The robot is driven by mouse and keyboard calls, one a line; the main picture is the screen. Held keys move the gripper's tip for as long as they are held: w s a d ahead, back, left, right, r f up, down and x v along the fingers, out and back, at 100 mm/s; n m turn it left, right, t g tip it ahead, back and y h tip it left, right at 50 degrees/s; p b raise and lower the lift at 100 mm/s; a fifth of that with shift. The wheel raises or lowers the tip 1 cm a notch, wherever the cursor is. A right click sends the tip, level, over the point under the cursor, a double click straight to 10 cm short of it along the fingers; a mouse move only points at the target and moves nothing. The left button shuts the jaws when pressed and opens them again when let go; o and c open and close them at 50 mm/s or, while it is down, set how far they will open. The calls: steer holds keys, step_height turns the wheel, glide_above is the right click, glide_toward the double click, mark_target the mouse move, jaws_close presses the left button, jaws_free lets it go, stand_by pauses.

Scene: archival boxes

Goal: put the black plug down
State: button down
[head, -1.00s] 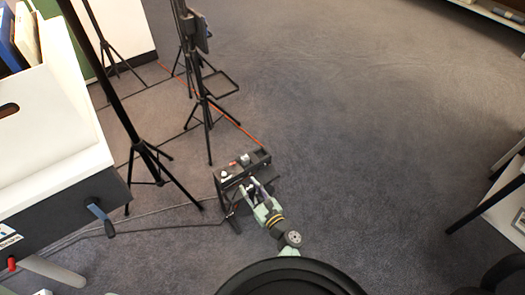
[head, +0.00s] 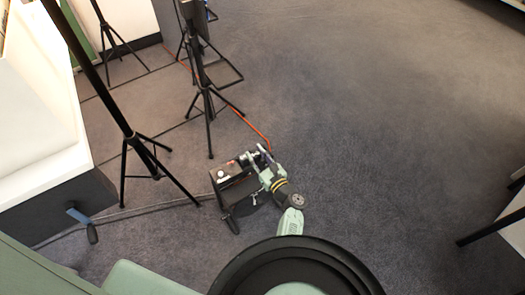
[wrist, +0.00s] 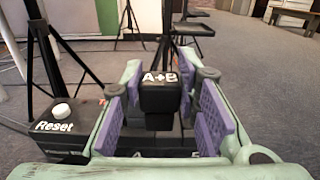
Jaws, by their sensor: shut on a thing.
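The black plug, a block marked "A+B" (wrist: 160,92), shows upright between the purple pads of my gripper (wrist: 165,105) in the wrist view. My gripper is shut on it. A black box with a white "Reset" button (wrist: 62,112) lies below and beyond. Part of its lettering near the bottom of that view is cut off by my gripper. In the head view, my gripper (head: 264,165) is at the right end of the black box (head: 236,192) on the floor. I cannot tell whether the plug touches the box.
Black tripod stands (head: 128,130) rise left of and behind the box. A white and dark cabinet with a crank (head: 80,215) is at the left. Cables run along the floor. The grey carpet (head: 390,130) to the right is clear, up to a table at the right edge.

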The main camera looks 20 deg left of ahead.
steer(key=w, duration=0.2)
steer(key=w+b, duration=0.1)
steer(key=w, duration=0.1)
steer(key=w+b, duration=0.1)
steer(key=w, duration=0.1)
steer(key=shift+w+f, duration=0.15)
steer(key=shift+f, duration=0.2)
steer(key=f+b, duration=0.3)
steer(key=shift+w+f, duration=0.15)
steer(key=shift+w, duration=0.1)
steer(key=shift+f+b, duration=0.35)
steer(key=shift+b, duration=0.15)
steer(key=c, duration=1.2)
jaws_free()
steer(key=shift+r, duration=0.1)
